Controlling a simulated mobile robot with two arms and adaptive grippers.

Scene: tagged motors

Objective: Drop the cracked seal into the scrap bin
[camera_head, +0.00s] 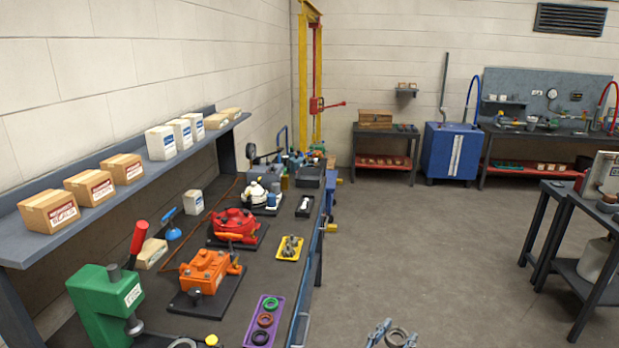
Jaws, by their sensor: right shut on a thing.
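My right gripper (394,334) shows at the bottom edge, right of centre, over the floor. Its fingertips are on both sides of a grey ring (397,336), which looks like a seal. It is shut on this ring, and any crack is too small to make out. My left gripper is not in view. A purple tray (247,335) on the bench holds green, red and dark rings. I cannot tell which container is the scrap bin.
The workbench (228,282) on the left carries a green press (97,305), an orange motor (208,270), a red motor (236,224) and a yellow tray (281,254) of small parts. A dark table (569,270) stands at the right. The floor (420,240) between is clear.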

